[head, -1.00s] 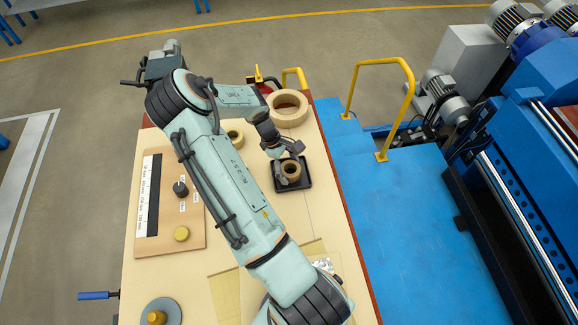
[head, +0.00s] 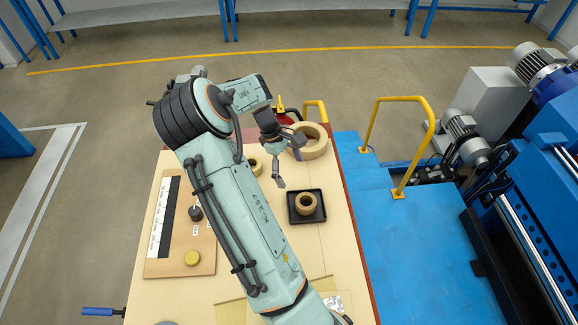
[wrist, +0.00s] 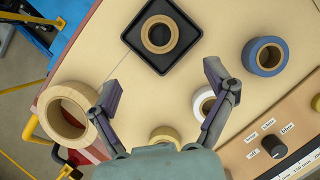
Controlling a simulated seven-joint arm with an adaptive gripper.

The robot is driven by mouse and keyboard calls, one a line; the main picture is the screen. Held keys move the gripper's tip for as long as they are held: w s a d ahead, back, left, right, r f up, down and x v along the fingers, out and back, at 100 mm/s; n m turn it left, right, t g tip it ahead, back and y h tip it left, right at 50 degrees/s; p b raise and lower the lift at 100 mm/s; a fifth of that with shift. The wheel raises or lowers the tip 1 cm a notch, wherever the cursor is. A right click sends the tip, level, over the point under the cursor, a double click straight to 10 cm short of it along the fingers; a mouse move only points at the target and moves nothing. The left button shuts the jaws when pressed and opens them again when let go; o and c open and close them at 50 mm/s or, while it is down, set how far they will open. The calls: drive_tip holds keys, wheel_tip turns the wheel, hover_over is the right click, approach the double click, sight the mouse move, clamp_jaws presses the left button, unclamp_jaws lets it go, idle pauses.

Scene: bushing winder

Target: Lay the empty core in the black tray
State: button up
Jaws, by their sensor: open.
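The empty core (head: 306,212), a tan ring, sits inside the black tray (head: 292,219) on the table. The wrist view shows the core (wrist: 160,50) lying flat, hole up, near the middle of the tray (wrist: 160,66), clear of its walls. My gripper (head: 289,168) is open and empty, raised above the table beyond the tray in the head view. In the wrist view my gripper (wrist: 160,80) has its two fingers wide apart with nothing between them, and the tray lies past the fingertips.
A large tan ring (wrist: 47,106) lies near the table edge. A blue-sided roll (wrist: 280,62), a white roll (wrist: 197,101) and a yellow roll (wrist: 163,133) stand nearby. A board with a dark knob (head: 195,214) is at left. Yellow rails (head: 430,120) rise beside the blue steps.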

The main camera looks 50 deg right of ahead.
drive_tip(key=s+a+r+m+t+y, duration=0.1)
drive_tip(key=a+r+t, duration=0.1)
drive_tip(key=a+r, duration=0.6)
drive_tip(key=s+a+r+t+y, duration=0.15)
drive_tip(key=a+r, duration=0.25)
drive_tip(key=a, duration=0.8)
drive_tip(key=s+a+r, duration=0.1)
drive_tip(key=s+a, duration=0.7)
drive_tip(key=s, duration=0.3)
drive_tip(key=shift+a+r+t+h, duration=0.2)
drive_tip(key=shift+a+t+h, duration=0.1)
drive_tip(key=shift+t+h, duration=0.15)
